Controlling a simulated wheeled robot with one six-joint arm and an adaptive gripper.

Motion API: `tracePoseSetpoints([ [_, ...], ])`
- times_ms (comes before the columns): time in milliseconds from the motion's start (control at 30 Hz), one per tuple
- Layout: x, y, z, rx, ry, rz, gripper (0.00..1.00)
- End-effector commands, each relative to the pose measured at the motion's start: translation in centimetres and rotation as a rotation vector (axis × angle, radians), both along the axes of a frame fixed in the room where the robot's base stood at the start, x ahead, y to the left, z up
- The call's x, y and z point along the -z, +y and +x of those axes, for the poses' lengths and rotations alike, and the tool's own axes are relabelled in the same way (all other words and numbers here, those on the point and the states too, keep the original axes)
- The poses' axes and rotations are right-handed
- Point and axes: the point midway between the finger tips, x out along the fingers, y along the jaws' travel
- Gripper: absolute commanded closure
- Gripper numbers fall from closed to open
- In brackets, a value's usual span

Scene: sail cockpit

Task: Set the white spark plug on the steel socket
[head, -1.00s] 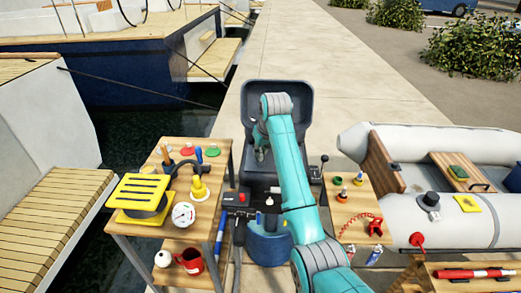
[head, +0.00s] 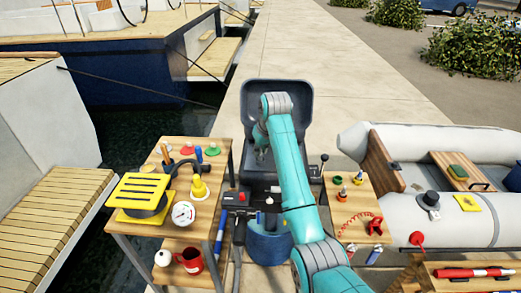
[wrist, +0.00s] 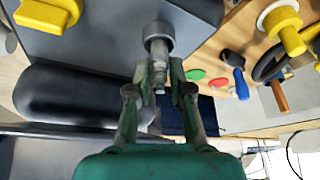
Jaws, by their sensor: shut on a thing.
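My gripper (wrist: 158,74) is shut on the spark plug (wrist: 158,86), whose narrow, ribbed end shows pale grey between the fingers in the wrist view. A wider grey steel cylinder, which looks like the steel socket (wrist: 158,31), is in line with the plug just beyond the fingertips. The plug and the cylinder look lined up, but I cannot tell whether they touch or how far one sits in the other. In the head view my gripper (head: 262,153) is in front of the dark grey console, and my arm hides most of what it holds.
A wooden table (head: 215,165) on the left bears a yellow slatted thing (head: 140,190), a gauge (head: 183,213) and a yellow fitting (head: 199,189). A red mug (head: 190,261) is on its lower shelf. A small wooden table (head: 352,228) is on the right. The dark console (head: 295,92) stands between.

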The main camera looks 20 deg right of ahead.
Motion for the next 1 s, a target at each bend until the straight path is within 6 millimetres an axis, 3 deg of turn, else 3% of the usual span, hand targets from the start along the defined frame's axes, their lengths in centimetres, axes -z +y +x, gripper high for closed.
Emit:
tracePoseSetpoints([
  [600, 1.04, 0.0, 0.02, 0.0, 0.0, 0.0, 1.0],
  [633, 1.02, 0.0, 0.02, 0.0, -0.001, 0.0, 0.75],
  [667, 1.01, -0.01, 0.02, 0.0, -0.001, 0.0, 0.7],
  [1000, 0.87, -0.02, -0.04, 0.0, 0.0, 0.0, 0.7],
])
